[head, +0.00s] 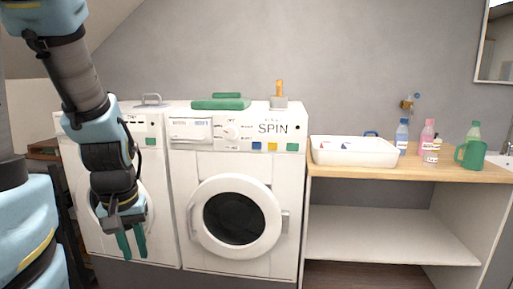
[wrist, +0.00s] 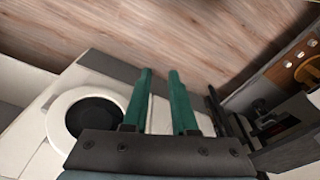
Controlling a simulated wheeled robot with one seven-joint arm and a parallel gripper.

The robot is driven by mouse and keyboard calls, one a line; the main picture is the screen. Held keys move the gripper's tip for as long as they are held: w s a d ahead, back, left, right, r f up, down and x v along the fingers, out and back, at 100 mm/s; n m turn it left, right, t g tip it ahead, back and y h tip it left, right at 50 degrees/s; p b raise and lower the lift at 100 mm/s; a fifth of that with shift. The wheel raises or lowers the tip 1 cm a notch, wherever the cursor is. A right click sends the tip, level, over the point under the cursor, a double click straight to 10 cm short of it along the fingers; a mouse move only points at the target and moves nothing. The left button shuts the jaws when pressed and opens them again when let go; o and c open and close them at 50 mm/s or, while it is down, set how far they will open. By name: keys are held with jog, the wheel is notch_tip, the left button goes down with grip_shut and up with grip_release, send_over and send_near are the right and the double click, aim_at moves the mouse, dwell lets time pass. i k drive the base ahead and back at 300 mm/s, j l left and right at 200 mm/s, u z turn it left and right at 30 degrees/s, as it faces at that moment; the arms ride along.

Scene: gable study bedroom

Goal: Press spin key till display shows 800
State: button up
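The white washing machine (head: 246,172) stands in the middle of the head view with its round door shut. Its panel carries the word SPIN (head: 272,128), a dial (head: 229,132), and a blue key (head: 256,146), a yellow key (head: 272,147) and a green key (head: 292,147) below the word. My gripper (head: 132,241) hangs fingers down before the left machine, left of and below these keys. Its green fingers stand apart and empty in the wrist view (wrist: 160,100).
A second white machine (head: 158,220) stands at the left, partly behind my arm. A green box (head: 221,103) lies on the washing machine. At the right, a wooden counter (head: 400,174) holds a white tray (head: 354,151) and several bottles. Wooden floor (wrist: 150,30) shows in the wrist view.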

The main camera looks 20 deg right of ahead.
aim_at(255, 145)
jog(key=i+j+z, duration=0.1)
jog(key=i+z, duration=0.2)
jog(key=i, duration=0.15)
jog(key=i+j+z, duration=0.3)
jog(key=i, duration=0.15)
jog(key=l, duration=0.1)
